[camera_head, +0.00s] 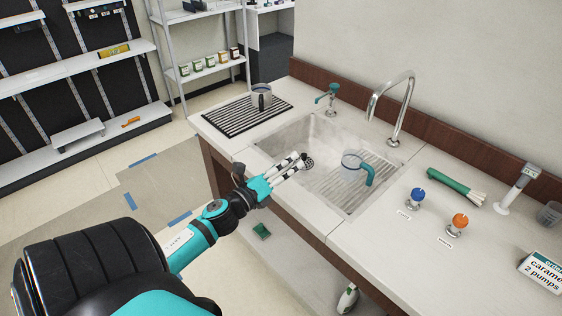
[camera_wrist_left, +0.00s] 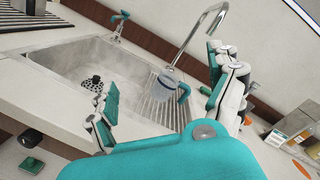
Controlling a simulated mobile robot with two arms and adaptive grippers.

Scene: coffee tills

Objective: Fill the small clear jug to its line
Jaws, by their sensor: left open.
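A clear jug with a teal handle (camera_head: 351,167) stands on the ribbed rack (camera_head: 382,178) in the sink; its fill line and water level are too small to tell. It also shows in the left wrist view (camera_wrist_left: 167,82), between and beyond my fingers. My left gripper (camera_head: 301,161) is open and empty over the sink's left part, left of the jug and apart from it. The curved metal faucet (camera_head: 376,91) rises behind the sink. A blue knob (camera_head: 417,196) and an orange knob (camera_head: 459,221) are on the counter to the right. My right gripper is out of view.
A metal mug (camera_head: 261,97) stands on a striped mat (camera_head: 232,116) left of the sink. A teal-topped tap (camera_head: 331,96) is behind the sink. A green-and-white bundle (camera_head: 455,187), another clear vessel (camera_head: 549,214) and a caramel sign (camera_head: 541,270) are at right. The front counter is clear.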

